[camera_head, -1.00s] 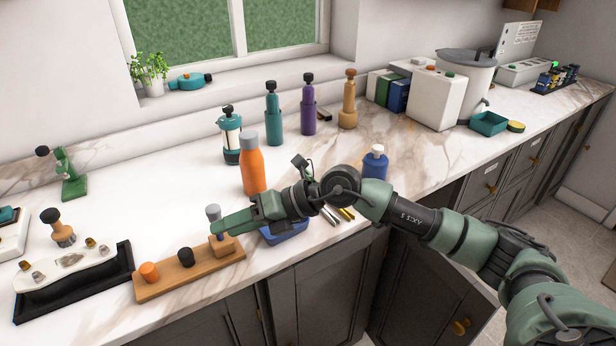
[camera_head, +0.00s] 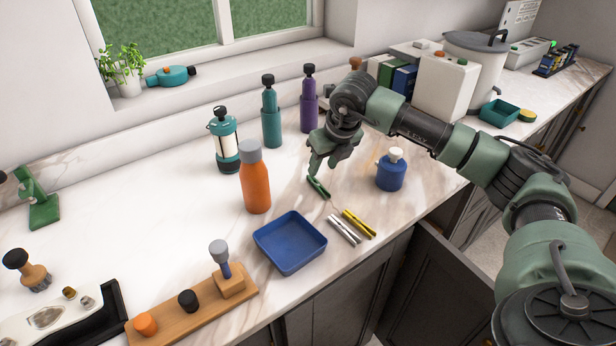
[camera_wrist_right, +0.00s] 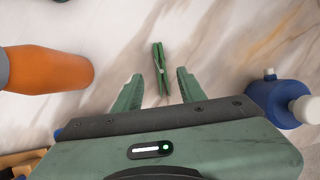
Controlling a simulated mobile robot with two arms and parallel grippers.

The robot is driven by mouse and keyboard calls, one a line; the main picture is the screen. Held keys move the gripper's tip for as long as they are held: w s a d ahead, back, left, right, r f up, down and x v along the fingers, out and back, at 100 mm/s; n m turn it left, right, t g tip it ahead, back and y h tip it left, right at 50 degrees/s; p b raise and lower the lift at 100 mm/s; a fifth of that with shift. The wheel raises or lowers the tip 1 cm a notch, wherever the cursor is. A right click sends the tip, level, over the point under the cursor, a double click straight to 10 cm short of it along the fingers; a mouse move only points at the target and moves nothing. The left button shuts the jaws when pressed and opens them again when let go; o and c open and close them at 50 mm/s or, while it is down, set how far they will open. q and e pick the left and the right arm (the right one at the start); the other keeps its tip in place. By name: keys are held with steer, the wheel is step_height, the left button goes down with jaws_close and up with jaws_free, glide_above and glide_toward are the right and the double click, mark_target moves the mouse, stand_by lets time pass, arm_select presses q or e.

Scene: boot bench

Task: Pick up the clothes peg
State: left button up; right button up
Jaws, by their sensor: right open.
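A green clothes peg (camera_head: 318,187) lies on the marble counter, to the right of the orange bottle. In the right wrist view the peg (camera_wrist_right: 160,68) lies just ahead of my fingertips, roughly centred between them. My right gripper (camera_head: 322,165) is over the counter with its fingers pointing down, just behind and above the peg. I cannot tell from these views whether a finger touches the peg. My left gripper is not in view.
An orange bottle (camera_head: 255,185) stands left of the peg, and a blue bottle (camera_head: 390,173) stands right. A blue tray (camera_head: 262,242), a silver tube (camera_head: 344,231) and a yellow tube (camera_head: 358,224) lie in front. A purple bottle (camera_head: 309,105) stands behind.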

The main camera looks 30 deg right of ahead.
mark_target(318, 187)
steer(key=f+p, duration=0.1)
steer(key=f, duration=0.2)
steer(key=shift+w+p, duration=0.2)
steer(key=shift+p, duration=0.2)
steer(key=x, duration=0.3)
steer(key=shift+w+p, duration=0.1)
steer(key=shift+p, duration=0.3)
steer(key=shift+w+f, duration=0.15)
steer(key=shift+f, duration=0.3)
jaws_close()
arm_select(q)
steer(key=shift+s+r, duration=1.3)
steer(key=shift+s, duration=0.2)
arm_select(e)
steer(key=shift+r, duration=0.1)
